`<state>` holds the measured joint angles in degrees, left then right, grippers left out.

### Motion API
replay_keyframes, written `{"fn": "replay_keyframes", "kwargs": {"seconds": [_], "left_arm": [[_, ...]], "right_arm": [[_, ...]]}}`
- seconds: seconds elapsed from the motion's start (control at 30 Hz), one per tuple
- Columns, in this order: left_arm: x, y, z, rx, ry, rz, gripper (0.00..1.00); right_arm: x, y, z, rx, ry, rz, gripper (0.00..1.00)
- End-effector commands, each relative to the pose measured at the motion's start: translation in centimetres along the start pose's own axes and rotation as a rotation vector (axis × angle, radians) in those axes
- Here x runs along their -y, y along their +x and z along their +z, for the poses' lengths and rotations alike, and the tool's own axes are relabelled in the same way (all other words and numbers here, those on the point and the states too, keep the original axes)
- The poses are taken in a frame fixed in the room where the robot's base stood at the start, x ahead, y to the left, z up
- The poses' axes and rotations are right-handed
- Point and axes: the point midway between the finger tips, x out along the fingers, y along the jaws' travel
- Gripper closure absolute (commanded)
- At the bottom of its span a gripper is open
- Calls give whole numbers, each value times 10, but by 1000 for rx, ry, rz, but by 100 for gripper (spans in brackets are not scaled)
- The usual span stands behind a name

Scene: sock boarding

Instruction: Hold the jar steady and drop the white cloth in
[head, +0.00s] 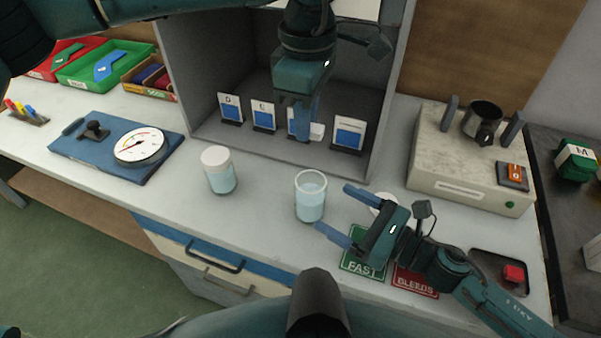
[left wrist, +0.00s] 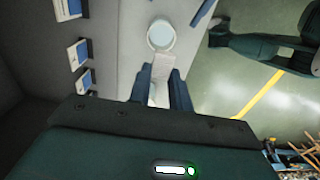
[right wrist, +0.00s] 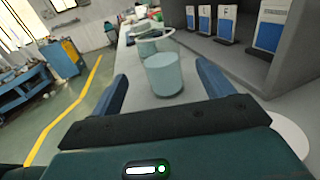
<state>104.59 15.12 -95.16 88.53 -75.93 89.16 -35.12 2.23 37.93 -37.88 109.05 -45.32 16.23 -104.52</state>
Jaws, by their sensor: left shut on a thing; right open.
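The open clear jar (head: 310,201), partly filled with pale blue liquid, stands upright on the bench. The white cloth (head: 318,131) hangs from my left gripper (head: 304,132), which is shut on it, above and behind the jar in front of the grey cabinet. In the left wrist view the cloth (left wrist: 164,70) shows between the fingers, with the jar mouth (left wrist: 161,35) beyond. My right gripper (head: 339,208) is open and empty just right of the jar, its fingers pointing at it. In the right wrist view the jar (right wrist: 166,76) lies ahead between the fingers.
A white-lidded jar (head: 219,172) stands left of the open jar. A white disc (head: 383,202) lies by my right gripper. Behind stand a grey cabinet (head: 369,110) with several cards and a stone-coloured machine (head: 440,160). A blue board with a dial (head: 140,144) is at left.

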Motion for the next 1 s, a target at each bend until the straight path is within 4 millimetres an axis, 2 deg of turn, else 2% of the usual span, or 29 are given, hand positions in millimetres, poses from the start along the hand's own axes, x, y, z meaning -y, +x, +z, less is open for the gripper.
{"fn": "replay_keyframes", "kwargs": {"seconds": [0.2,0.43,0.6,0.9,1.0], "left_arm": [[0,0,0,0,2,0,100],[0,0,0,0,3,0,100],[0,0,0,0,3,0,100],[0,0,0,0,3,0,100],[0,0,0,0,3,0,100]], "right_arm": [[1,45,1,3,0,0,20],[0,78,0,1,0,0,20],[0,88,0,0,0,-1,20],[0,90,0,0,1,-1,20],[0,90,0,0,1,-1,28]]}}
